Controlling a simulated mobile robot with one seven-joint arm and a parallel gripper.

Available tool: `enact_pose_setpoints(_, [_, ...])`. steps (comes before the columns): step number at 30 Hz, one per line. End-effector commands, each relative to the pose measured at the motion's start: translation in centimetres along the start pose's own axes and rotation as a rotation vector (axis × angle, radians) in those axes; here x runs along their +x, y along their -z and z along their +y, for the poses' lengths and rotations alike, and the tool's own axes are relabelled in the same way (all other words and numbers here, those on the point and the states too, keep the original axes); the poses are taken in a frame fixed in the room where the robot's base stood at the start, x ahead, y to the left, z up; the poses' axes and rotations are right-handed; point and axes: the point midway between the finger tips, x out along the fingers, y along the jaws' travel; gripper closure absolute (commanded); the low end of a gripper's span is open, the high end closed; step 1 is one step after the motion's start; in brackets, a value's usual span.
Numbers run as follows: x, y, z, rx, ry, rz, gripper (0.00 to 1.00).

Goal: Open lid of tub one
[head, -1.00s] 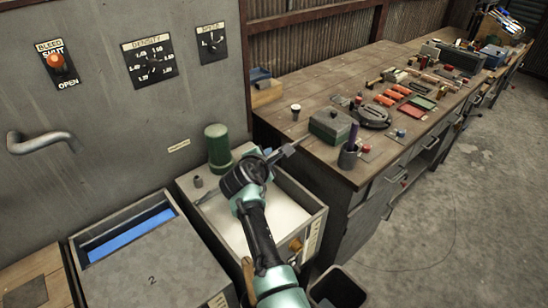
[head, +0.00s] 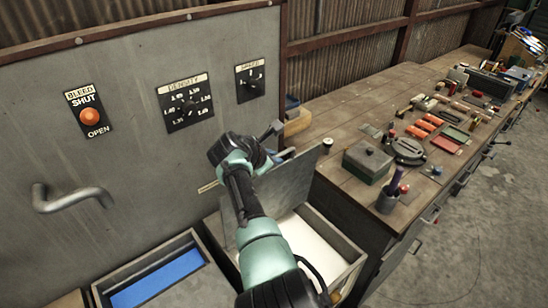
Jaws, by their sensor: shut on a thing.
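Tub one (head: 345,258) is the box at the lower middle, with white contents (head: 308,240) showing. Its lid, a flat grey panel (head: 292,182), stands steeply tilted above the tub's opening. My gripper (head: 268,152) is at the lid's upper edge and shut on it, though my wrist and arm hide the exact contact. My arm crosses in front of the left part of the lid and tub.
A second tub (head: 160,275) with blue contents stands to the left. Behind is a grey panel with a bent handle (head: 70,200), an orange bleed knob (head: 90,117) and dials. The bench (head: 335,150) at right holds a green box (head: 367,160), a pen cup (head: 388,200) and tools.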

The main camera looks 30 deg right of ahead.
Motion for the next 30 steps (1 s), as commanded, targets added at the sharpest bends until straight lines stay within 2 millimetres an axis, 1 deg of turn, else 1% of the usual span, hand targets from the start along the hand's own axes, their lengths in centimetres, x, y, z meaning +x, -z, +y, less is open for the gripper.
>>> enact_pose_setpoints(12, [-0.03,0.03,0.09,0.003,-0.003,0.002,1.00])
enact_pose_setpoints(13, [-0.03,0.03,0.09,0.003,-0.002,0.002,0.83])
enact_pose_setpoints(15, [-0.03,0.03,0.08,0.003,-0.002,0.002,0.71])
enact_pose_setpoints(18, [-0.02,0.03,0.06,0.002,-0.002,0.002,0.55])
enact_pose_setpoints(30, [-0.30,0.05,0.01,0.002,-0.001,0.001,0.55])
